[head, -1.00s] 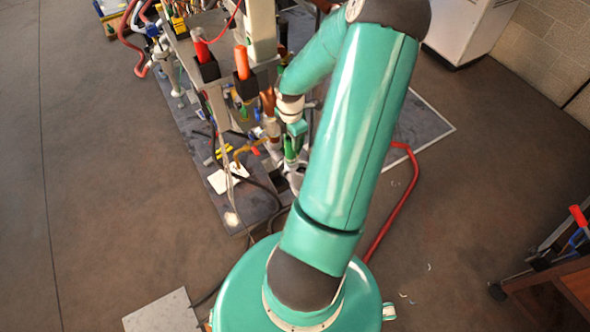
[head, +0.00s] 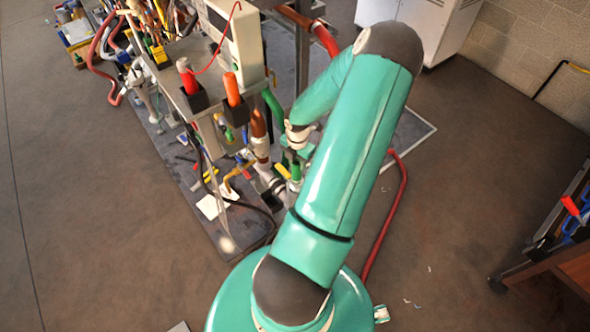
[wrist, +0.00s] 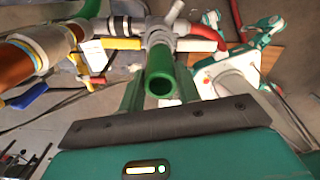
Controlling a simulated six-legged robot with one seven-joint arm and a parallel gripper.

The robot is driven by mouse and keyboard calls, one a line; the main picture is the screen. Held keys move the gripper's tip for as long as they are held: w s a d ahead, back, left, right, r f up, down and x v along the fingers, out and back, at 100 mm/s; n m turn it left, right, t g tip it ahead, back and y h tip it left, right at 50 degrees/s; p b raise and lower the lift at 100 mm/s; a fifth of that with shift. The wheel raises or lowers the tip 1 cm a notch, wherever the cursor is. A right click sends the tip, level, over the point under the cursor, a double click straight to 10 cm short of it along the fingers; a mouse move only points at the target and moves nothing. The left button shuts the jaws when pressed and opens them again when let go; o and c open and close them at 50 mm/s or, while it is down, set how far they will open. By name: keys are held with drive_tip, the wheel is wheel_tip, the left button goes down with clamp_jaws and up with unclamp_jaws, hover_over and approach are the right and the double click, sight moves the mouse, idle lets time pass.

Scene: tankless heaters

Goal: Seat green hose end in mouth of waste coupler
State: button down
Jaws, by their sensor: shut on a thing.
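The green hose (wrist: 159,68) shows in the middle of the wrist view, a short tube with its round opening facing the camera. My gripper (wrist: 160,92) is shut on it, with one green finger on each side. Just beyond it, in line with the hose, is a grey branched pipe fitting (wrist: 160,38), which looks like the waste coupler. Its mouth is hidden behind the hose, so I cannot tell whether the hose is inside it or only in front of it. In the head view my gripper (head: 294,162) is low beside the rack, partly hidden by my arm.
A pipe rack with a white heater box (head: 235,35) stands at the upper left, with orange-handled tools (head: 232,90) in holders. A red hose (head: 390,215) lies on the floor right of my arm. A cart (head: 560,240) stands at far right. The left floor is clear.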

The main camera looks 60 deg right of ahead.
wheel_tip(320, 180, down, 4)
drive_tip(key=shift+w, duration=0.15)
drive_tip(key=c, duration=1)
unclamp_jaws()
wheel_tip(320, 180, up, 12)
drive_tip(key=shift+r, duration=0.1)
